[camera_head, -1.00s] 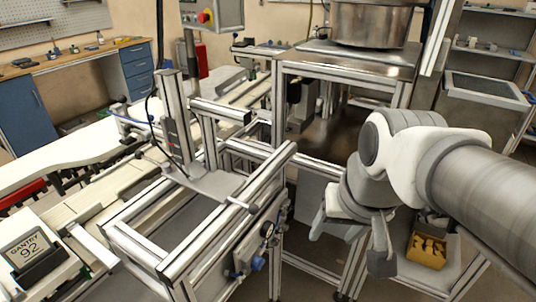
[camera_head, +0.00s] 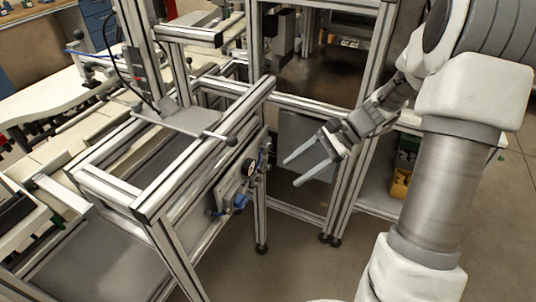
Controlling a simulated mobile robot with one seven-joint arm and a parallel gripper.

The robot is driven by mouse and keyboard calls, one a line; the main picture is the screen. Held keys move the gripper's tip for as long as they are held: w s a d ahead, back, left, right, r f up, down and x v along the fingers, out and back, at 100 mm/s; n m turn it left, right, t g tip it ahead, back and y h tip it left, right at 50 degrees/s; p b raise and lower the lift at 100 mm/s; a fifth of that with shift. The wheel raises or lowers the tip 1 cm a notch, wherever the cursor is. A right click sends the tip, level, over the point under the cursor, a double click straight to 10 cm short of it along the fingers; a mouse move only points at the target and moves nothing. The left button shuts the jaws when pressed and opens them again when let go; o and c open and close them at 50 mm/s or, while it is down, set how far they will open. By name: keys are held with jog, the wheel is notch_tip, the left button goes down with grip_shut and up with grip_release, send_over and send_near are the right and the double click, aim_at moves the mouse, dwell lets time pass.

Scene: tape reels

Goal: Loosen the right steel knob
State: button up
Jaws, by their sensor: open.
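My gripper (camera_head: 296,172) is open and empty, its two pale fingers pointing left toward the side of the aluminium-profile frame (camera_head: 205,165). A small panel on that side carries a round dark-rimmed dial or fitting (camera_head: 250,167) and a blue knob (camera_head: 240,201). The fingertips are to the right of these fittings and look apart from them. A short bar with a dark rounded end (camera_head: 232,140) lies across the frame's top rail. Which part is the right steel knob is too small to tell.
A tall profile stand (camera_head: 375,110) rises behind my gripper. A yellow bin (camera_head: 400,184) sits on its low shelf. A white curved conveyor (camera_head: 60,92) runs at the left. Bare floor (camera_head: 300,262) lies at the front right of the frame.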

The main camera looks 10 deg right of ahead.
jog(key=w+d+f+m+t+y+b, duration=0.2)
jog(key=w+d+f+m+t+y, duration=0.3)
jog(key=f, duration=0.5)
jog(key=m+t+b, duration=0.2)
jog(key=m+t, duration=0.3)
jog(key=m, duration=0.3)
send_near(270, 167)
jog(key=b+x, duration=0.2)
jog(key=x, duration=0.6)
jog(key=shift+w+f, duration=0.15)
jog(key=shift+w, duration=0.05)
jog(key=shift+c, duration=0.2)
grip_shut()
